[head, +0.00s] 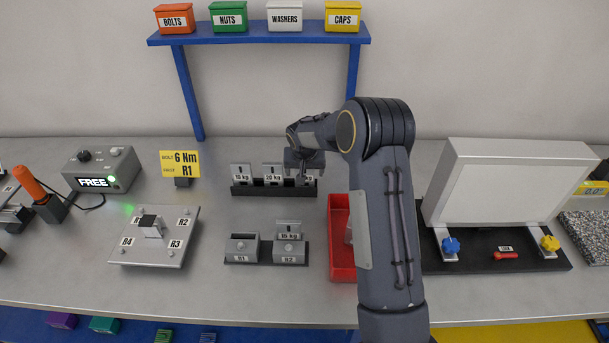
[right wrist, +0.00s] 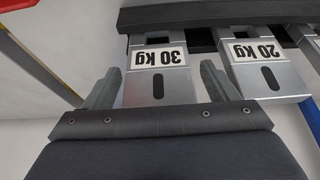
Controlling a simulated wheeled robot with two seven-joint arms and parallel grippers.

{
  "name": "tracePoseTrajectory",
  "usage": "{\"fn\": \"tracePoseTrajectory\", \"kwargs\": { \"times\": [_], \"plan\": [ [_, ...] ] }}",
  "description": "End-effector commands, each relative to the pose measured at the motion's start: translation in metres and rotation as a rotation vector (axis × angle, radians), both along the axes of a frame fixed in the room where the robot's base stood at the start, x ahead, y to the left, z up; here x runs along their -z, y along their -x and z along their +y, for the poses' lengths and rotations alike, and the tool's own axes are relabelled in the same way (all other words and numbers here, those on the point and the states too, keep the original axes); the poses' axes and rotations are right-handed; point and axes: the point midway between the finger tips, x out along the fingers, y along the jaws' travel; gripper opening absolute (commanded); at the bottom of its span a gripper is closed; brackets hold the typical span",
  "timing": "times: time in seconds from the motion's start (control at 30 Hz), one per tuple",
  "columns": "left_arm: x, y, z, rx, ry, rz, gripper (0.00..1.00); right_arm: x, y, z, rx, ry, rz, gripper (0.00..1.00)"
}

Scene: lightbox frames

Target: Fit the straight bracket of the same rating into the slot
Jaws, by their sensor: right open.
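Straight grey brackets stand upright in a black rack (head: 255,190): a 10 kg one (head: 242,173), a 20 kg one (head: 272,172) and a third, partly hidden by my gripper. In the right wrist view the third is the 30 kg bracket (right wrist: 158,85), with the 20 kg bracket (right wrist: 262,72) beside it. My right gripper (head: 304,172) is open at the 30 kg bracket, one finger on either side, apart from closing on it. The lightbox (head: 515,190) has feet with a blue knob (head: 451,244) and a yellow knob (head: 550,243). I cannot tell which slot is meant. My left gripper is not seen.
Holders R1 (head: 241,250) and R2 (head: 291,253) stand in front of the rack; a labelled bracket (head: 289,228) stands behind R2's face. A red tray (head: 340,265) is beside them, partly behind my arm. A bolted plate (head: 130,250) and control box (head: 103,168) are left.

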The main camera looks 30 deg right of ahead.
Motion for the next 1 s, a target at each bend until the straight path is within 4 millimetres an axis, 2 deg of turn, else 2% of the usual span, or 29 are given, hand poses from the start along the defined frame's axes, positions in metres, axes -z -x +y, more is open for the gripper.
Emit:
{"fn": "tracePoseTrajectory", "kwargs": {
  "times": [0.13,0.17,0.53,0.87,1.0],
  "plan": [
    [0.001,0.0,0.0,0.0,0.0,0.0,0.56,0.0,0.0,0.0,0.0,0.0,0.0,0.8],
    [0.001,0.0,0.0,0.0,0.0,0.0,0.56,0.0,0.0,0.0,0.0,0.0,0.0,0.77],
    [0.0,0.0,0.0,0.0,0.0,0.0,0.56,0.0,0.0,0.0,0.0,0.0,0.0,0.29],
    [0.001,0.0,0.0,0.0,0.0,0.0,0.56,-0.003,0.0,0.0,0.0,0.001,-0.002,0.27],
    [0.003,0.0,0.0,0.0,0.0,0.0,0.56,-0.015,-0.001,0.0,0.0,0.002,-0.005,0.27]
  ]
}}
